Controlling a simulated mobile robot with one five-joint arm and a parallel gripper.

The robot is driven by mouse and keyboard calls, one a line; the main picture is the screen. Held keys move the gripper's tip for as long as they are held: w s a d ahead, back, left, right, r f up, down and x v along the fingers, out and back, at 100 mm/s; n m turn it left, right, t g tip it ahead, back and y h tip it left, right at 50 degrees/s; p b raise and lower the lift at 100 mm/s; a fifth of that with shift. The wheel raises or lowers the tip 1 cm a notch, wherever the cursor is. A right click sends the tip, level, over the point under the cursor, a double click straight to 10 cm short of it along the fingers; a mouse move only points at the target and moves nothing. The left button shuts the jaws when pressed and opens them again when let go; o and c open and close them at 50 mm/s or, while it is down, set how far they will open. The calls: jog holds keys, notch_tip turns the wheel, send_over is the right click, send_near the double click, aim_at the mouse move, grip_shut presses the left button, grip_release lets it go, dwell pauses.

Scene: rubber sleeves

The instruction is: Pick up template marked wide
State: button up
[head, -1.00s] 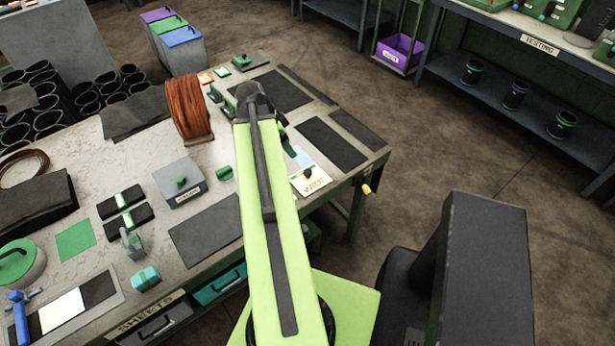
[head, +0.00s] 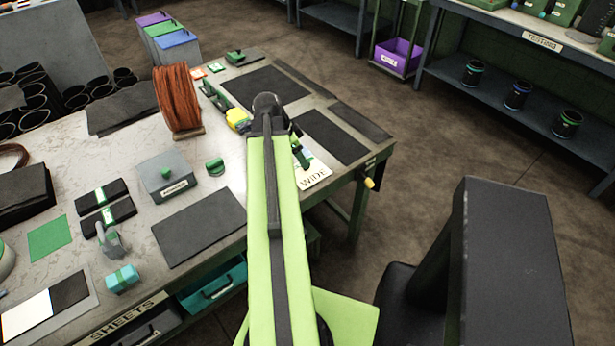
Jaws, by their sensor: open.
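The template marked wide (head: 314,178) is a pale plate with dark lettering, lying on the workbench near its right front edge. A dark knob-like part (head: 302,158) shows at its upper left, partly covered. My arm runs up the middle of the head view, just left of the template. My gripper (head: 296,137) shows only in part, as dark pieces beyond the arm's end, close to the knob-like part. It is open. The arm hides the template's left side, and I cannot tell whether the gripper touches it.
The bench also bears a copper-coloured coil (head: 179,100), a grey box with a knob (head: 168,175), dark mats (head: 200,226) and a yellow-ended tool (head: 237,119) left of my arm. A yellow-tipped handle (head: 369,183) sticks out at the bench's right end.

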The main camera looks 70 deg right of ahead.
jog(key=b+x, duration=0.2)
jog(key=x, duration=0.2)
jog(key=shift+r, duration=0.15)
grip_shut()
